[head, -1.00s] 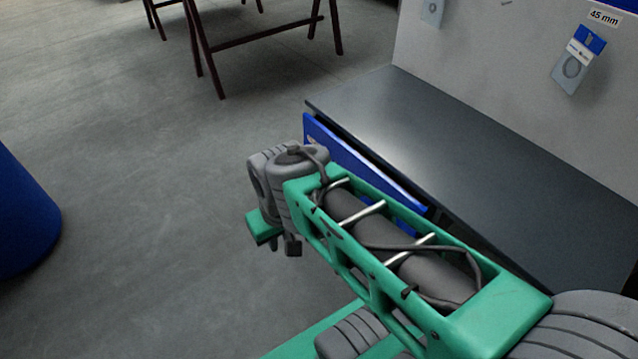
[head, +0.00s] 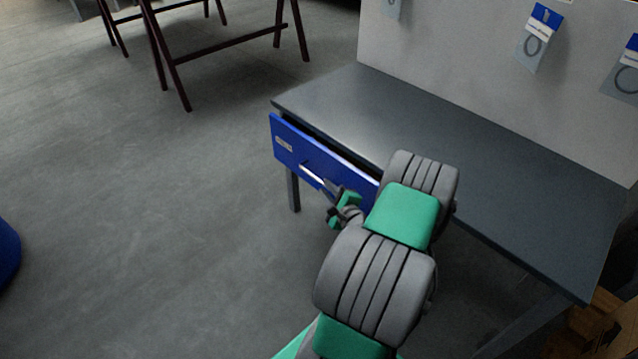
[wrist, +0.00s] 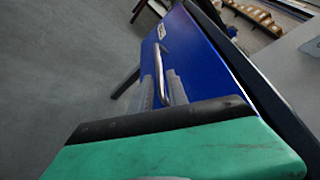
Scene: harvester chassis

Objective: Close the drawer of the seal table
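The seal table (head: 440,140) has a dark grey top. Its drawer (head: 285,150) has a blue front with a silver bar handle (head: 312,172) and a small label. The front stands slightly out from the table edge, with a dark gap behind it. My gripper (head: 338,205) is small and partly hidden by my arm in the head view, close in front of the drawer near the handle. In the wrist view the blue front (wrist: 205,65) and the handle (wrist: 162,68) lie just beyond the green and black gripper part. Finger opening and contact are unclear.
A grey back panel (head: 450,45) with hanging seal packets (head: 537,40) rises behind the table. Dark red trestle legs (head: 165,60) stand at the back left. A blue round object (head: 5,255) is at the left edge. The floor left of the table is clear.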

